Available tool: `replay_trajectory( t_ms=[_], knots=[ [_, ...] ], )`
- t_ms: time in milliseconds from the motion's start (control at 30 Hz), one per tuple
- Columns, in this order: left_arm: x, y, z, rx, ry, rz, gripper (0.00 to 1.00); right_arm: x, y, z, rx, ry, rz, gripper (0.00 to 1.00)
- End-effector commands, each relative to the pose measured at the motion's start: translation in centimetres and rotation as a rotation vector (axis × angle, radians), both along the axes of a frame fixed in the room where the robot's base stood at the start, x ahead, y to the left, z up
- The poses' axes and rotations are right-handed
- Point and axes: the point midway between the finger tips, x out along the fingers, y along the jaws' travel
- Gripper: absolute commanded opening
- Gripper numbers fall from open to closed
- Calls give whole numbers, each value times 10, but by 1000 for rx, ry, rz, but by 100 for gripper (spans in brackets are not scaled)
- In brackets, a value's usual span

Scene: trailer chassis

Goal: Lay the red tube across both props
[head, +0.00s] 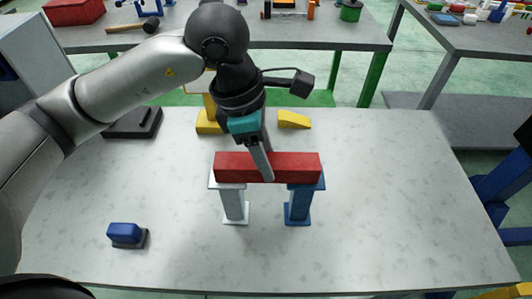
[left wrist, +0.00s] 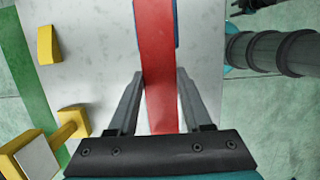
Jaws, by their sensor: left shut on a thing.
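The red tube (head: 295,168) is a long square-sided bar, lying level from left to right in the head view. It spans the tops of a pale grey prop (head: 234,206) on the left and a blue prop (head: 299,205) on the right; both stand upright. I cannot tell whether the tube bears on them or hangs just above. My left gripper (head: 263,164) is shut on the tube near its middle, from above. In the left wrist view its fingers (left wrist: 158,76) flank the red tube (left wrist: 156,40). My right gripper is not in view.
On the same table (head: 400,220) are a blue block on a dark base (head: 125,234), a yellow wedge (head: 294,120), a yellow stand (head: 208,125) behind my gripper and a dark flat case (head: 132,122). The table's right side is clear. Other benches stand behind.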

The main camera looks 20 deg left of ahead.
Motion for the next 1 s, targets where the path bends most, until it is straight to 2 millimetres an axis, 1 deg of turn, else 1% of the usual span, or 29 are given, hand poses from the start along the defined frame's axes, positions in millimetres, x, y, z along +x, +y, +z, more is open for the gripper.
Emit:
replay_trajectory(
  t_ms=[367, 400, 667, 867, 1000],
  knots=[
    [1, 0, 2, -1, -2, 0, 0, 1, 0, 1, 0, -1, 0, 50],
    [1, 0, 2, -1, -2, 0, 54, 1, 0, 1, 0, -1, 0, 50],
    [0, 0, 1, 0, -2, 0, 83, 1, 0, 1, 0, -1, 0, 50],
    [0, 0, 0, 1, 1, 0, 86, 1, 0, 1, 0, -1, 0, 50],
    [0, 0, 0, 1, 0, 0, 100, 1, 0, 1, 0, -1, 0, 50]
  ],
)
